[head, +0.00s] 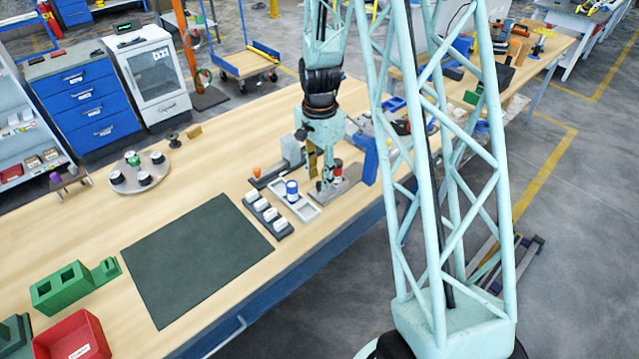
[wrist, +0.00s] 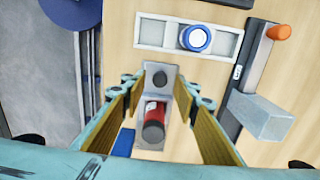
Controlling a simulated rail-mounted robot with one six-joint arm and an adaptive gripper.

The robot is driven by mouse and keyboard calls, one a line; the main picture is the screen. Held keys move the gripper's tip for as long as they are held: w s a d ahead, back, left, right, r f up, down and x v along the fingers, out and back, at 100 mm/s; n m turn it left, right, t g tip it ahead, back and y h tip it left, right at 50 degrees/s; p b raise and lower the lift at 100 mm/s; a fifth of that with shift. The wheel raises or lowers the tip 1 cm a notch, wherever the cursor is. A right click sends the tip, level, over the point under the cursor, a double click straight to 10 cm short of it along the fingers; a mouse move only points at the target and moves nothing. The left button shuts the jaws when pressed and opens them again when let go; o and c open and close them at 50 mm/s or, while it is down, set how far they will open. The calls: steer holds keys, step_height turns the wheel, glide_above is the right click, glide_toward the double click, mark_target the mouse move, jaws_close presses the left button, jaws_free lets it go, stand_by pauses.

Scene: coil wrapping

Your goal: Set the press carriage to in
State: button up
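My gripper (head: 319,170) points down over the bench beside the small press. In the wrist view my gripper (wrist: 160,90) is open, with its two yellow-padded fingers apart. Between them, lower down, are a grey block with a dark round knob (wrist: 159,80) and a red cylinder with a dark end (wrist: 153,113). I cannot tell whether the fingers touch them. The red part (head: 338,164) also shows in the head view, above a grey base plate (head: 345,186). No carriage is labelled; its position along its travel cannot be told.
A tray (head: 310,212) with a blue-and-white coil (head: 292,190) stands close by. Beside it is a dark rail with an orange knob (wrist: 279,32) and a grey block (wrist: 262,117). A row of white blocks (head: 263,207) and a dark mat (head: 200,255) lie further left.

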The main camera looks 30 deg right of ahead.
mark_target(320, 183)
steer(key=shift+f, duration=1.45)
steer(key=shift+c, duration=0.3)
jaws_close()
